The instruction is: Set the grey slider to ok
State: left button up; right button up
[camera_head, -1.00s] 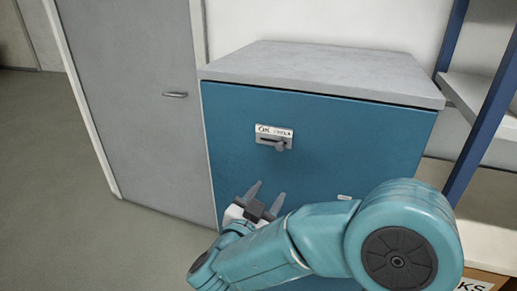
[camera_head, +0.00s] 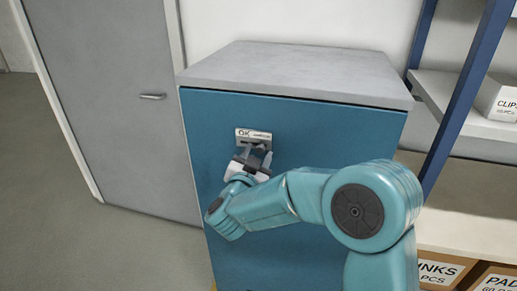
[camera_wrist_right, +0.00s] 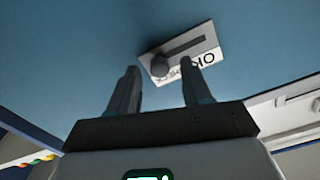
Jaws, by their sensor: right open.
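The grey slider's knob (camera_wrist_right: 160,67) shows in the right wrist view at the left end of its dark slot, away from the OK lettering. The slider's pale label plate (camera_head: 246,133) is on the blue cabinet front, with OK at its left in the head view. In the right wrist view the plate (camera_wrist_right: 209,57) looks turned over. My right gripper (camera_head: 254,152) is open just below the plate and hides the knob in the head view. In the wrist view its fingertips (camera_wrist_right: 159,68) are on either side of the knob; contact is unclear. My left gripper is out of view.
The blue cabinet (camera_head: 330,140) has a grey top (camera_head: 300,72). A grey door (camera_head: 105,100) with a handle is at the left. A shelf with blue posts (camera_head: 462,100) and labelled boxes (camera_head: 498,97) stands at the right. Open floor (camera_head: 45,200) lies at the left.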

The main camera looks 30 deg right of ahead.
aim_at(244, 141)
jog(key=shift+x, duration=0.95)
jog(key=shift+s, duration=0.1)
grip_shut()
jog(key=shift+w+a, duration=1.85)
jog(key=shift+w, duration=0.25)
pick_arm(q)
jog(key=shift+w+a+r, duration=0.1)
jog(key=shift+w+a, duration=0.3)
